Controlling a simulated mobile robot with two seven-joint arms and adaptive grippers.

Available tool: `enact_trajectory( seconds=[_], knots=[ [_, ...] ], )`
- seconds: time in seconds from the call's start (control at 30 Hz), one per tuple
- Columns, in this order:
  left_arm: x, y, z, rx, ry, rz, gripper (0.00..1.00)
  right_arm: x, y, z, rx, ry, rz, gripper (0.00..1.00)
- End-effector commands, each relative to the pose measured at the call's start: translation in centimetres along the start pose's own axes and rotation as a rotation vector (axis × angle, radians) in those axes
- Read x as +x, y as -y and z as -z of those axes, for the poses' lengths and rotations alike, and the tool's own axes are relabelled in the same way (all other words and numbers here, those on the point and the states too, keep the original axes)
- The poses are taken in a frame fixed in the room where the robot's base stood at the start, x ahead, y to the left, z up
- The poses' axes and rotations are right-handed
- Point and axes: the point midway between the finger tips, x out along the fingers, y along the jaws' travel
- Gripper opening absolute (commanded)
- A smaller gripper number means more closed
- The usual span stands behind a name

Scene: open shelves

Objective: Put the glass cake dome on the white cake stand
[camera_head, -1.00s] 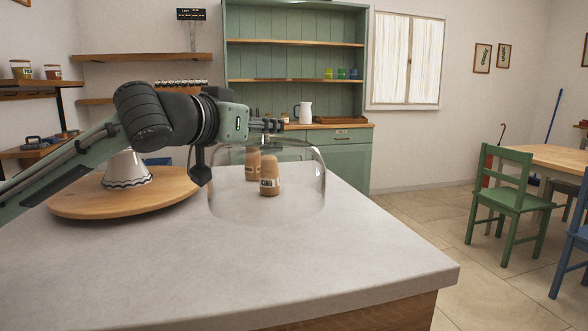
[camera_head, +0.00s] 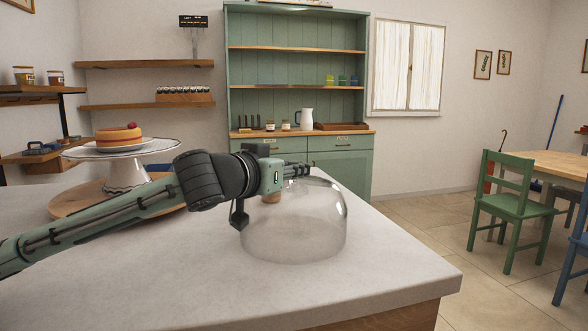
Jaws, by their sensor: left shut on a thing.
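The clear glass cake dome (camera_head: 295,228) is upright over the grey counter, right of the middle of the counter. I cannot tell whether its rim touches the counter. My left gripper (camera_head: 301,170) is shut at the top of the dome, on its knob, which the fingers hide. The white cake stand (camera_head: 125,172) stands at the left on a round wooden board. A cake with a red topping (camera_head: 118,136) sits on a plate on the stand. My left forearm passes in front of the board, right of the stand. My right gripper is not in view.
The round wooden board (camera_head: 75,204) lies under the stand. The front of the counter (camera_head: 180,285) is clear. A green cabinet (camera_head: 350,164) stands behind, and a green chair (camera_head: 510,204) is at the right.

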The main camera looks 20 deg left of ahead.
Motion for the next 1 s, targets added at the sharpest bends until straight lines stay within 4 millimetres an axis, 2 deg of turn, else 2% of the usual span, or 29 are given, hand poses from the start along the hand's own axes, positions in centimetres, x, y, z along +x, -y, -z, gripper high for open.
enact_trajectory(
  seconds=[0.13, 0.17, 0.33, 0.73, 0.87, 1.0],
  knots=[
    [0.0, 0.0, -0.1, 0.0, -0.004, 0.0, 0.0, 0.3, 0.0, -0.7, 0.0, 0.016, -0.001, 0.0],
    [0.1, 0.0, -0.3, 0.0, 0.001, 0.0, 0.2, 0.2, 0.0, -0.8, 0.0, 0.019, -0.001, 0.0],
    [0.0, 0.0, -0.2, 0.0, 0.0, 0.0, 0.41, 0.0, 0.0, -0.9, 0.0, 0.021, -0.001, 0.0],
    [-0.2, 0.0, 0.2, 0.0, -0.001, 0.001, 0.43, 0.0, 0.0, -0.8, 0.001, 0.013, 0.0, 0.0],
    [-2.1, 0.1, -0.1, 0.001, -0.001, 0.001, 0.43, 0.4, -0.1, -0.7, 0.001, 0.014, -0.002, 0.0],
    [-5.2, 0.1, -0.1, 0.001, -0.001, 0.001, 0.43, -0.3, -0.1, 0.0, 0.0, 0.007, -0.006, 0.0]
  ],
)
